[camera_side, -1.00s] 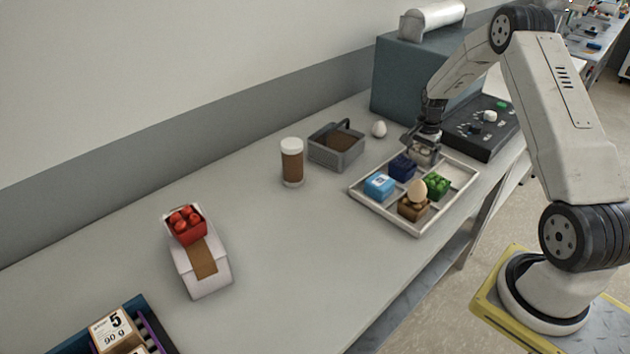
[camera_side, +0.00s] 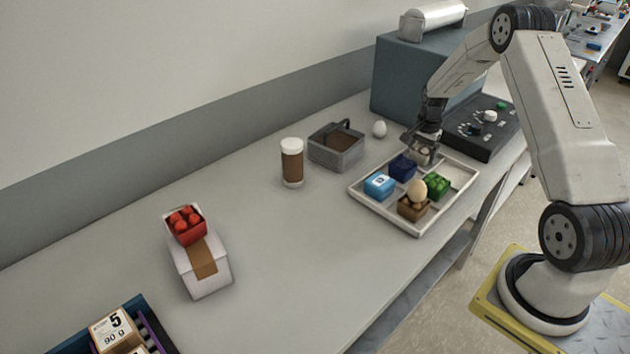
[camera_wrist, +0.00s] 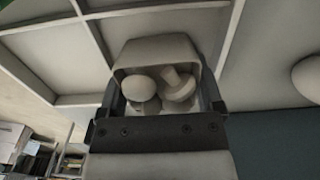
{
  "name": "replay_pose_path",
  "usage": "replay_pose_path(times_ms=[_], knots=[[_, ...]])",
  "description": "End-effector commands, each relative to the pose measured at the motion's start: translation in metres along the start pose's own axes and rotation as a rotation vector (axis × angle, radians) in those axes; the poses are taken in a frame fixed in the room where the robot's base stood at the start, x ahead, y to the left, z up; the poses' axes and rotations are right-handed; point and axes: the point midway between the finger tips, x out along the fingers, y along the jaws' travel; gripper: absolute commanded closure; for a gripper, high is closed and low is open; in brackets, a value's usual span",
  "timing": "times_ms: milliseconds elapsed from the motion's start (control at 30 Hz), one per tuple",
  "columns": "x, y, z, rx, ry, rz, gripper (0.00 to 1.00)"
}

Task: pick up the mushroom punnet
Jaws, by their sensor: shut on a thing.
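In the side view the punnet (camera_side: 423,154) is small and partly hidden by my gripper (camera_side: 422,145), at the far end of the divided white tray (camera_side: 455,197). I cannot tell whether its base touches the tray.
A white egg (camera_side: 379,129), grey basket (camera_side: 337,148) and black control panel (camera_side: 484,127) are nearby.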

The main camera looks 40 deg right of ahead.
Motion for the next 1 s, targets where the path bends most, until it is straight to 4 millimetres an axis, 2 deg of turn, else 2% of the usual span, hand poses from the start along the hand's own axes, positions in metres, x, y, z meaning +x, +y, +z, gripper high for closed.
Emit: replay_pose_path(times_ms=[367, 767, 1000], knots=[[-0.034, 0.004, 0.003, 0.0, 0.001, -0.001, 0.73], [-0.081, 0.036, 0.025, 0.001, 0.001, -0.001, 0.73], [-0.101, 0.065, 0.046, 0.001, 0.001, 0.0, 0.73]])
